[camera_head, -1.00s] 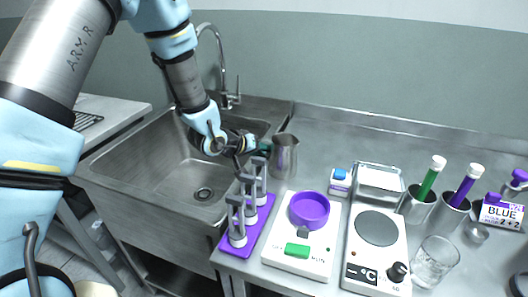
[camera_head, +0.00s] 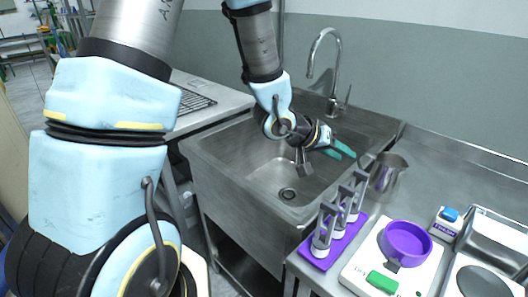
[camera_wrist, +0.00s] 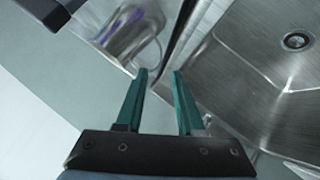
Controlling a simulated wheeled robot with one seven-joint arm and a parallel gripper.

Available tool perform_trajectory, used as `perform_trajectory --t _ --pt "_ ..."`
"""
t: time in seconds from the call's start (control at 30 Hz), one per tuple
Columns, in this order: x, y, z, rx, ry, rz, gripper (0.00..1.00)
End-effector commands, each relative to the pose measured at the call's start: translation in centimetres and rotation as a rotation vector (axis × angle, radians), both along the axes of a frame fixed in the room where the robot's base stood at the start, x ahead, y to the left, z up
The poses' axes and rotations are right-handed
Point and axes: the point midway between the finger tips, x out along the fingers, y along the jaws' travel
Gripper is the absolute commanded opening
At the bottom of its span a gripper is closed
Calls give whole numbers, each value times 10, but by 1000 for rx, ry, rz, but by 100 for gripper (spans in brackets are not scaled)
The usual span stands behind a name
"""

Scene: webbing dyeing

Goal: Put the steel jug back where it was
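The steel jug (camera_head: 386,172) stands upright on the steel counter just right of the sink, behind the purple rack. It also shows in the wrist view (camera_wrist: 134,36), beyond and left of the fingertips, near the sink's edge. My gripper (camera_head: 347,151) is over the right side of the sink, left of the jug and apart from it. In the wrist view its two green fingers (camera_wrist: 160,72) are spread with a gap and nothing between them.
The sink (camera_head: 240,150) with its tap (camera_head: 334,62) lies left of the jug. A purple rack (camera_head: 322,250) with several grey clips stands in front. A white scale (camera_head: 358,272) with a purple bowl (camera_head: 405,240), a blue-capped bottle (camera_head: 446,222) and a steel tray (camera_head: 497,235) are to the right.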

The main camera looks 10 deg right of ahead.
Motion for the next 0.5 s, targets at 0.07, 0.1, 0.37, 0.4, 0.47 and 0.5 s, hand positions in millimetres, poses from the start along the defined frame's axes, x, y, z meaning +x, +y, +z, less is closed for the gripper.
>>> perform_trajectory --t 0.07,0.1,0.37,0.4,0.47,0.5 --pt "1 1 0 2 -2 3 37" --pt "5 4 0 11 -7 13 37" --pt "90 140 2 340 -119 301 37" --pt "98 177 3 423 -113 361 37" --pt "101 231 7 538 -79 444 37" --pt "97 265 9 607 -39 490 37"
